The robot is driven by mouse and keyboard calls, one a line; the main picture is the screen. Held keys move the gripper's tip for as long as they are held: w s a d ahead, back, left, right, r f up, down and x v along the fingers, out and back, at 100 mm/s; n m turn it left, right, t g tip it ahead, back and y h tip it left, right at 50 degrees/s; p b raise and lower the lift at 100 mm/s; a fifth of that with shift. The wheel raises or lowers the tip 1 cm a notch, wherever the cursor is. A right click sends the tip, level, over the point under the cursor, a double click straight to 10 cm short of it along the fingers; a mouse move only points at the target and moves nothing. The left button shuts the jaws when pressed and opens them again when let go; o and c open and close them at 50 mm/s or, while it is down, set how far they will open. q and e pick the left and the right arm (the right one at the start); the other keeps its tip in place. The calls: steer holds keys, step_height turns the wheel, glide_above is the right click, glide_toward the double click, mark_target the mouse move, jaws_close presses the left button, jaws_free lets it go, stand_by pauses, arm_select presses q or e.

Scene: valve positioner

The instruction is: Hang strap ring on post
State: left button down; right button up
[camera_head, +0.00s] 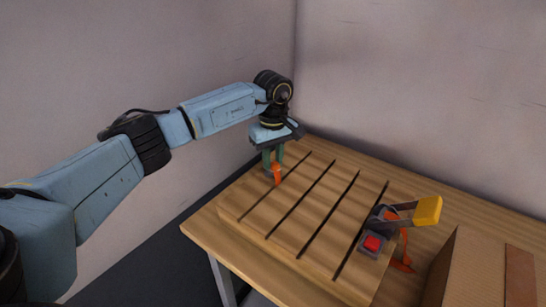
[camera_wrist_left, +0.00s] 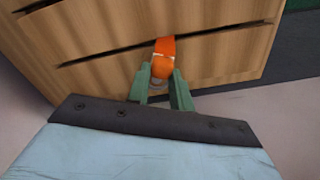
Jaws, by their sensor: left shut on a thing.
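My left gripper (camera_head: 271,168) has green fingers and points down over the far left part of the slatted wooden block. It is shut on the strap ring, at the end of an orange strap (camera_head: 277,175). In the left wrist view the gripper (camera_wrist_left: 160,82) has the ring (camera_wrist_left: 155,82) between its fingertips, partly hidden by them. I cannot make out a post clearly in either view. My right gripper is not in view.
The slatted wooden block (camera_head: 300,205) lies on a wooden table (camera_head: 205,230). At its right stand a grey device with a red button (camera_head: 372,243), a yellow-handled lever (camera_head: 427,211) and an orange piece (camera_head: 403,262). A cardboard box (camera_head: 475,270) is at the lower right. Walls stand behind.

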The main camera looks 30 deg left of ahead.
arm_select(q)
steer(key=shift+f+b, duration=0.75)
steer(key=shift+f, duration=0.45)
steer(key=c, duration=1.2)
jaws_free()
steer(key=shift+o, duration=0.2)
step_height(320, 180, up, 13)
steer(key=shift+r+p, duration=0.2)
steer(key=shift+p, duration=0.1)
